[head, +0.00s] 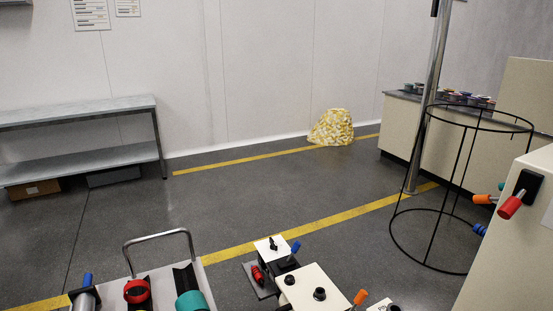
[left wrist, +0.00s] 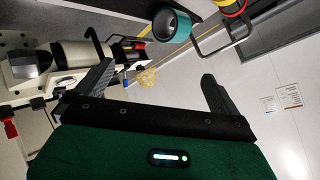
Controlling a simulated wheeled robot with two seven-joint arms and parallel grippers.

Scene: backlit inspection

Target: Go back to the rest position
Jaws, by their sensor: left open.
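My left gripper (left wrist: 155,85) shows in the left wrist view, with its two dark fingers spread wide apart. It is open, and nothing is between the fingers. The green wrist housing with a lit indicator fills the bottom of that view. Neither gripper shows in the head view, and my right gripper is in neither picture.
A trolley with a metal handle (head: 124,245) carries a teal cylinder (head: 187,299) and a red-topped item (head: 137,291). White boxes with black knobs (head: 319,293) stand beside it. A wire hoop stand (head: 391,222) is at right. A grey shelf (head: 80,113) stands far left; the mid-floor is clear.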

